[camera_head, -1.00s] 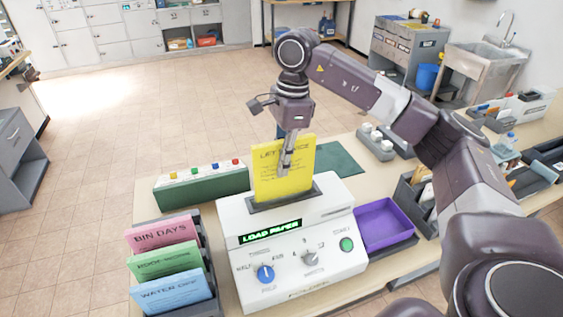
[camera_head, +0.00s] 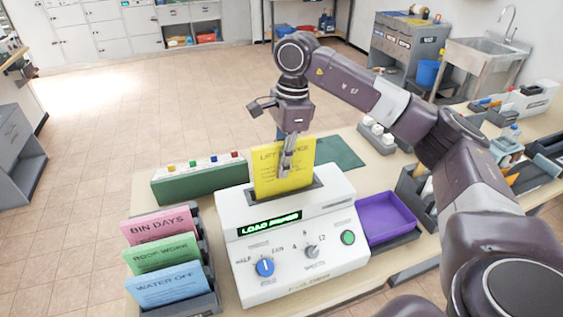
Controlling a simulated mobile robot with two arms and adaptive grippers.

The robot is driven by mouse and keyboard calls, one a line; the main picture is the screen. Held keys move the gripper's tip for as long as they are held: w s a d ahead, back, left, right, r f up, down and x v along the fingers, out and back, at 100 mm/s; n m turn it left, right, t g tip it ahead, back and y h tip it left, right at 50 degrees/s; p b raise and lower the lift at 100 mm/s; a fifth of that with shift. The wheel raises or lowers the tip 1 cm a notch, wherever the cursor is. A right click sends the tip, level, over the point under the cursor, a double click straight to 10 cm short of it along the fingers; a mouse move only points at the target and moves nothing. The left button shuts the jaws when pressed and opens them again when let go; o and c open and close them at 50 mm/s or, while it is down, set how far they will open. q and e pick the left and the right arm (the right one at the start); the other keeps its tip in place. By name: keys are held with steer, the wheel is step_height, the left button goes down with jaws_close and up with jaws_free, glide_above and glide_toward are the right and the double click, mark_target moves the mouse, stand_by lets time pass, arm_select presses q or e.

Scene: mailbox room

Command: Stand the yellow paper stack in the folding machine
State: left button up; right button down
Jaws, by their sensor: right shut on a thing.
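The yellow paper stack (camera_head: 268,176) stands upright at the top slot of the white folding machine (camera_head: 240,212). Its lower edge is hidden in or behind the dark slot (camera_head: 318,192). My right gripper (camera_head: 286,168) comes down from above and is shut on the yellow stack near its right half. The machine's display (camera_head: 270,223) is lit green and seems to read "LOAD PAPER". A blue knob, a grey knob and a green button are on its front. My left gripper is not in view.
A rack (camera_head: 208,300) with pink, green and blue paper stacks stands at the left. A green box with coloured buttons (camera_head: 200,180) is behind it. A purple tray (camera_head: 385,217) sits right of the machine. A green mat (camera_head: 338,152) lies behind.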

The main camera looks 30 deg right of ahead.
mark_target(282, 180)
steer(key=shift+f, duration=0.4)
steer(key=shift+f, duration=0.1)
steer(key=shift+f+b, duration=1.75)
steer(key=shift+f, duration=0.35)
steer(key=c, duration=1.9)
jaws_free()
step_height(282, 180, up, 7)
steer(key=p, duration=0.5)
